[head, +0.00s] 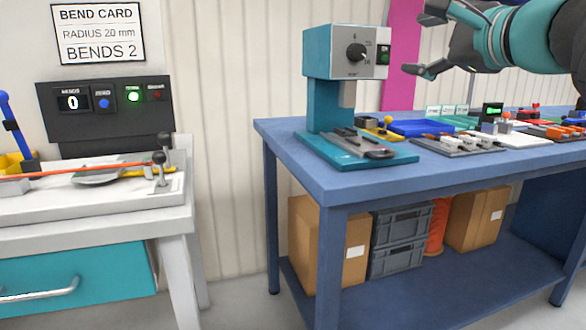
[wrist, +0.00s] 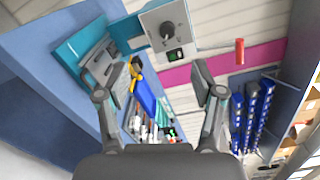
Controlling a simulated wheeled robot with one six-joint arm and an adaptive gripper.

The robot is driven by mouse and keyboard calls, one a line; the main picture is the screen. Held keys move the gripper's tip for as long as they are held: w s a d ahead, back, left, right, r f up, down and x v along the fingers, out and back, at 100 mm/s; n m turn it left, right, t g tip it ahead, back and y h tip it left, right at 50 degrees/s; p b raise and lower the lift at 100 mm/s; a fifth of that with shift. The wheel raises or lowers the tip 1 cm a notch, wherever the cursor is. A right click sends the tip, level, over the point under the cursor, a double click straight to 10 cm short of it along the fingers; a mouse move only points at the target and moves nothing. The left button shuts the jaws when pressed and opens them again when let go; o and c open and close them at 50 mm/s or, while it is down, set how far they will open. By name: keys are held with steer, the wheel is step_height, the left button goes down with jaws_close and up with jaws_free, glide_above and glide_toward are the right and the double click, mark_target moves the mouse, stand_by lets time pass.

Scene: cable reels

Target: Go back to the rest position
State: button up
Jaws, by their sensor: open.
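My gripper (head: 428,42) is at the upper right in the head view, raised in the air above the blue workbench (head: 345,185). Its two fingers are spread apart, with nothing between them. In the wrist view my gripper (wrist: 165,85) is also open and empty. Beyond its fingers are the bench and a teal press machine with a grey dial face (wrist: 168,28). In the head view this teal machine (head: 325,95) stands on the bench's left end, apart from my gripper.
A white bench (head: 90,225) with an orange cable, levers and a black counter panel (head: 105,108) stands at left. Trays and small parts lie on the blue bench; boxes (head: 325,240) and grey crates (head: 397,255) sit below. Blue bins (wrist: 262,105) show in the wrist view.

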steer(key=s+d+f+n+g+h, duration=0.1)
steer(key=s+f+n+g+h, duration=0.2)
steer(key=f, duration=0.9)
steer(key=d+f+n+g+h, duration=0.1)
steer(key=f+n+g, duration=0.3)
steer(key=f, duration=0.7)
steer(key=s+a+f+n+g+h, duration=0.1)
steer(key=s+a+f+n+g, duration=0.1)
steer(key=s+f+n, duration=0.3)
steer(key=s+a+f+n+g, duration=0.2)
steer(key=s+a+f+n, duration=0.2)
steer(key=s+f, duration=0.7)
step_height(320, 180, down, 6)
steer(key=shift+r+n+h, duration=0.1)
steer(key=shift+n+h, duration=0.3)
steer(key=shift+n, duration=0.5)
steer(key=shift+w, duration=0.1)
